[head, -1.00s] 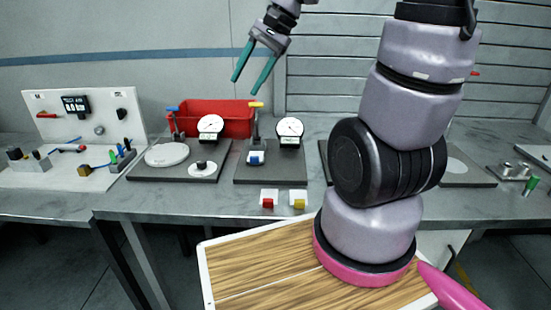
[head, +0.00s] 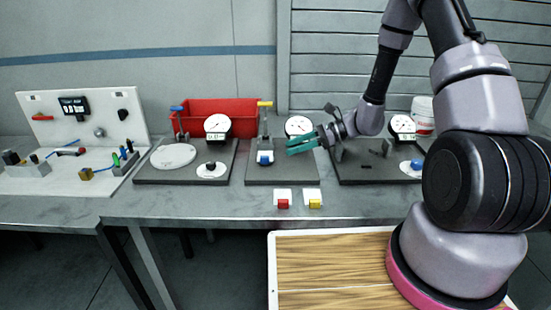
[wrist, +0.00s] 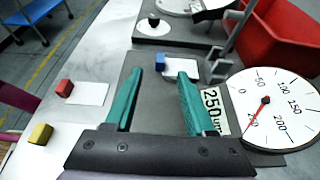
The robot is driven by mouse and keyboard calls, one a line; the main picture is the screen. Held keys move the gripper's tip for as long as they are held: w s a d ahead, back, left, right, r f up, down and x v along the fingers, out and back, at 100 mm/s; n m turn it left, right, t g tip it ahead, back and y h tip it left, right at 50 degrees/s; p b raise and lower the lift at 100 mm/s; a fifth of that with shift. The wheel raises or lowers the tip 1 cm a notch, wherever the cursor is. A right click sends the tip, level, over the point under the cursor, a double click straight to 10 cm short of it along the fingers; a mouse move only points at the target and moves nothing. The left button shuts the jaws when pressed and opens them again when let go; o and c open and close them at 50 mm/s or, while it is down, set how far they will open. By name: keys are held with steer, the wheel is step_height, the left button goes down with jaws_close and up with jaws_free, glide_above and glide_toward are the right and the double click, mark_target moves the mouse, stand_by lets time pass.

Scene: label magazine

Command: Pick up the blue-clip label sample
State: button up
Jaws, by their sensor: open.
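The blue-clip label sample is a small white card with a blue clip (head: 265,158). It rests on the middle dark gauge base (head: 262,178), at the foot of the yellow-topped post. In the wrist view the blue clip (wrist: 160,62) and part of the white card (wrist: 185,68) show just beyond and between my fingertips. My gripper (head: 291,146) has green fingers and is held roughly level, just right of the sample and pointing left towards it. In the wrist view my gripper (wrist: 160,73) is open and empty, with the fingers apart. The right finger hides part of the card.
Label samples with a red clip (head: 283,203) and a yellow clip (head: 315,203) lie at the bench's front edge. A dial gauge (wrist: 262,108) stands close beside my right finger. A red bin (head: 235,115) is behind. Another gauge base (head: 160,176) is to the left.

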mark_target(265, 157)
steer(key=x, duration=1)
steer(key=shift+w+f, duration=0.1)
steer(key=shift+f, duration=0.15)
jaws_close()
